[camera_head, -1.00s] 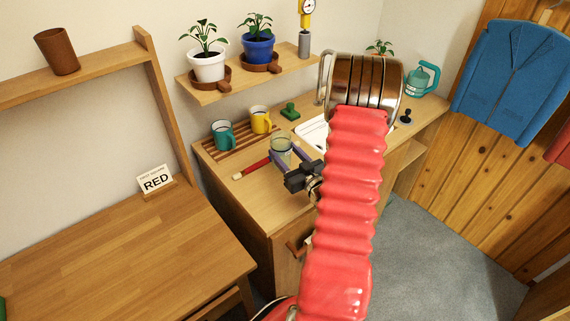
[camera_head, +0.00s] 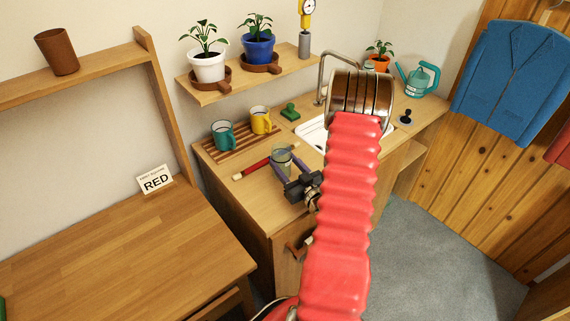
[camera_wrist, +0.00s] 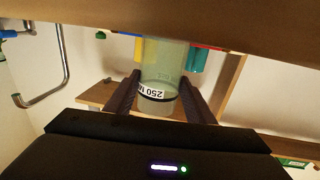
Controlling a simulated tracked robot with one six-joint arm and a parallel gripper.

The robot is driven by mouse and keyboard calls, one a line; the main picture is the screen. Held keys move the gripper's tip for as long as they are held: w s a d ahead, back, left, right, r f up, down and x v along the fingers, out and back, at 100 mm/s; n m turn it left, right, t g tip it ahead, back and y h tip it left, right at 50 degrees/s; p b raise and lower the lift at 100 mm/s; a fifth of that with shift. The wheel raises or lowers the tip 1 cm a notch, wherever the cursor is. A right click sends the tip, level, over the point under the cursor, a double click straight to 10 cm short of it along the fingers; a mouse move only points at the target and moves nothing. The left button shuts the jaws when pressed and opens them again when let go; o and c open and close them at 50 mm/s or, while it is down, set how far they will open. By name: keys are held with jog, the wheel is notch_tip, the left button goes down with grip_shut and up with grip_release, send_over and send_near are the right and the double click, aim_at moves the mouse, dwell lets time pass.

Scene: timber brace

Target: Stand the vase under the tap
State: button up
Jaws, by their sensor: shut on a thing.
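The vase (camera_head: 281,160) is a clear, greenish cylinder, with a white 250 label in the wrist view (camera_wrist: 160,75). My gripper (camera_head: 283,166) is shut on it, a dark finger on either side. The wrist picture is upside down, with the vase's rim toward the bottom. The vase is over the wooden counter, left of the sink; I cannot tell whether its base touches the counter. The tap (camera_head: 321,78) is a grey bent pipe at the sink's back, and shows at the left of the wrist view (camera_wrist: 66,60). My arm hides part of the white sink (camera_head: 312,133).
A red rod (camera_head: 252,168) lies left of the vase. A teal mug (camera_head: 223,135) and a yellow mug (camera_head: 260,120) stand on a slatted rack behind. A green stamp-like object (camera_head: 290,113) sits near the sink. A teal watering can (camera_head: 420,80) is beyond.

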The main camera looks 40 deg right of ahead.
jog(key=shift+f, duration=0.1)
jog(key=o, duration=1.3)
jog(key=shift+s, duration=0.55)
jog(key=v, duration=1.1)
jog(key=shift+w+a, duration=0.1)
